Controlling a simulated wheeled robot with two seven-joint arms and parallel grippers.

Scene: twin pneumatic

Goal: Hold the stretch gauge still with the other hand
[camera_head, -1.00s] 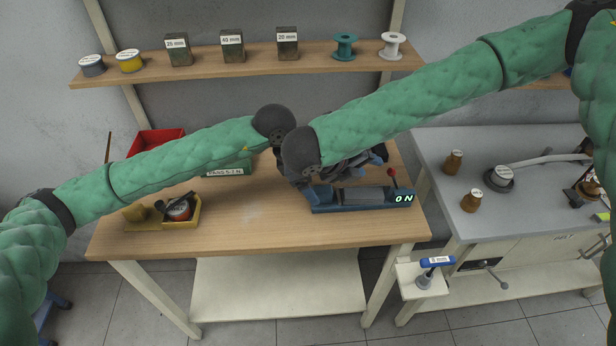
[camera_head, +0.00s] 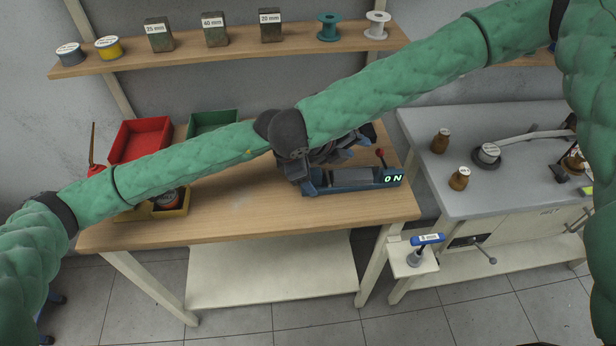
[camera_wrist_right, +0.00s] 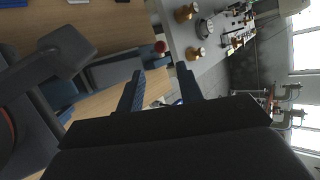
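The stretch gauge appears to be the blue device with a grey block and a lit "ON" display (camera_head: 352,178), on the right part of the wooden bench. A red-knobbed lever stands at its right end. In the head view my right gripper (camera_head: 352,143) is above and behind it, partly hidden by its wrist. In the right wrist view its two fingers (camera_wrist_right: 160,84) are apart, with nothing seen between them. A dark gripper part (camera_wrist_right: 48,78) shows beside the gauge (camera_wrist_right: 112,72) in the right wrist view; contact is unclear.
A red bin (camera_head: 140,138) and a green bin (camera_head: 212,121) stand at the back left. My left arm partly covers a yellow tray (camera_head: 172,212). A grey side table (camera_head: 480,200) stands right. The bench's front middle (camera_head: 250,215) is clear.

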